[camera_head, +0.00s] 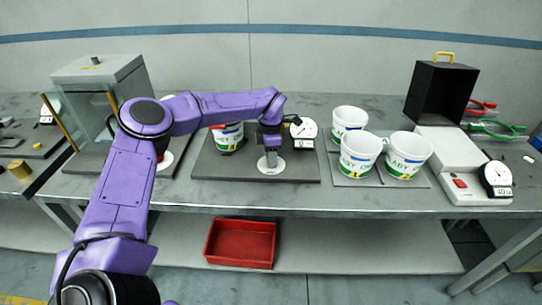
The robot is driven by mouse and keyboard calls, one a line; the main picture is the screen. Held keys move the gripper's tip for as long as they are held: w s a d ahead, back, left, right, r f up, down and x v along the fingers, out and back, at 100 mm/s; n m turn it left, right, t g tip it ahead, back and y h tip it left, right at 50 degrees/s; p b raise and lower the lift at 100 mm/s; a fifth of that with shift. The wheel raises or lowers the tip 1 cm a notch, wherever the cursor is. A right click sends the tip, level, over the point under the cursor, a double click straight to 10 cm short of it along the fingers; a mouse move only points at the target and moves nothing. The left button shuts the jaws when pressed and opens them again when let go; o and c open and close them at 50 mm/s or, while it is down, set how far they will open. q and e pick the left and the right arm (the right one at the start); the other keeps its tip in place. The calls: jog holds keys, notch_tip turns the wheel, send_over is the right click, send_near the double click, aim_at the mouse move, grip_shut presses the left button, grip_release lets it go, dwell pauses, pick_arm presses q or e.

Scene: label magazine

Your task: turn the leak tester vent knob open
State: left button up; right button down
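A dark grey base plate (210,172) in the middle of the bench carries a white dial gauge (304,129) and a printed white tub (229,138). This looks like the leak tester, though no part is marked as such. My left gripper (271,155) points down over the plate, in front of and left of the gauge. A pale round piece (271,168) lies below its fingertips; I cannot tell if they touch. The vent knob cannot be made out and may be hidden by the gripper. The finger gap is too small to read. My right gripper is out of view.
Several printed white tubs (360,152) stand right of the plate. Farther right are a black open box (440,92) and a white device (448,160) with a dial. A glass-fronted chamber (100,70) stands at left. A red bin (240,243) sits below the bench.

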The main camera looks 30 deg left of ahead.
pick_arm(q)
jog(key=o, duration=0.4)
jog(key=shift+w, duration=0.1)
jog(key=shift+c, duration=0.2)
jog(key=shift+r, duration=0.2)
notch_tip(320, 180, up, 10)
jog(key=b, duration=0.2)
jog(key=shift+w+r, duration=0.1)
